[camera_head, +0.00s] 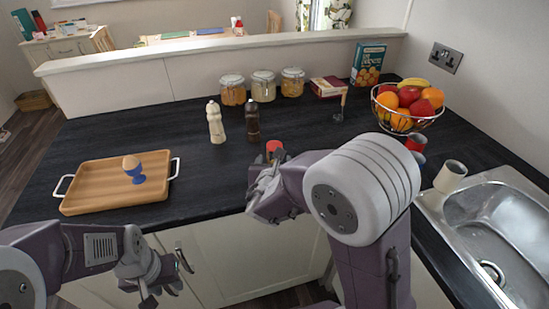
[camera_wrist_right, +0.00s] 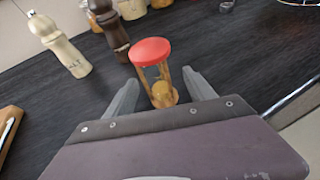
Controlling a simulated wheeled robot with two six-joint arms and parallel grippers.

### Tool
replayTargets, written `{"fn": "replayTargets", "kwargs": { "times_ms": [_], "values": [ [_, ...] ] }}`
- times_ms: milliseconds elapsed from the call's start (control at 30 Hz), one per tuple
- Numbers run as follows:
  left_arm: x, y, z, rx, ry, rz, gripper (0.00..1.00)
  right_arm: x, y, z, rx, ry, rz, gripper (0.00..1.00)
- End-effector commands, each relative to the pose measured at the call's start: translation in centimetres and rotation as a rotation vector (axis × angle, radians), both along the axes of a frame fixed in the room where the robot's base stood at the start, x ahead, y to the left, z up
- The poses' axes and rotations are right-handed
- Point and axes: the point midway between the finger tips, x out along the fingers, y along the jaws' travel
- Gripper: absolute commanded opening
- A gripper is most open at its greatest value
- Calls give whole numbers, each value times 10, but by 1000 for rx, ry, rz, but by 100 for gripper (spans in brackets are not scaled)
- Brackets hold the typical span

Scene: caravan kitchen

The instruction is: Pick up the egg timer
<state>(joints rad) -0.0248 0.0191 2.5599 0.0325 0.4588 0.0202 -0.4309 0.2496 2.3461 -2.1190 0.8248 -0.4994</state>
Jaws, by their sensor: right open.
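The egg timer is a small hourglass with a red cap (camera_head: 274,146) and a wooden base. It stands upright on the dark worktop near the front edge; my right arm hides its lower part in the head view. In the right wrist view the egg timer (camera_wrist_right: 152,52) stands between the fingers of my right gripper (camera_wrist_right: 164,95). The fingers are apart, one on each side of it, and the gripper is open and not closed on it. My left gripper (camera_head: 162,280) hangs low in front of the cabinet, away from the timer; its finger gap is unclear.
A salt mill (camera_head: 215,122) and a dark pepper mill (camera_head: 252,120) stand behind the timer. A wooden tray (camera_head: 95,172) holds an egg in a blue cup (camera_head: 134,172). A fruit basket (camera_head: 405,122), red cup (camera_head: 416,143) and sink (camera_head: 500,235) are at right.

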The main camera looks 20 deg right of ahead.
Motion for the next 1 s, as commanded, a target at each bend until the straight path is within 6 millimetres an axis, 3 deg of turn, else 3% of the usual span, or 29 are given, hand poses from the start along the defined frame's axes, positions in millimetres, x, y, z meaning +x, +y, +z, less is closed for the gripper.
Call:
{"fn": "replayTargets", "kwargs": {
  "times_ms": [200, 433, 467, 600, 700, 1000],
  "values": [
    [0, 0, -2, 0, 0, 0, 36, 31, -11, -15, 0, 2, -3, 63],
    [0, 0, -2, 0, 0, 0, 36, 34, -11, -16, 0, 1, -1, 63],
    [0, 0, -2, 0, 0, 0, 36, 34, -11, -16, 0, 1, -1, 60],
    [0, 0, -2, 0, 0, 0, 36, 33, -11, -16, 0, 1, -1, 22],
    [0, 0, -2, 0, 0, 0, 36, 33, -11, -16, 0, 2, -1, 0],
    [0, 0, 0, 0, 0, 0, 36, 33, -11, -11, 0, 1, -1, 0]
  ]
}}
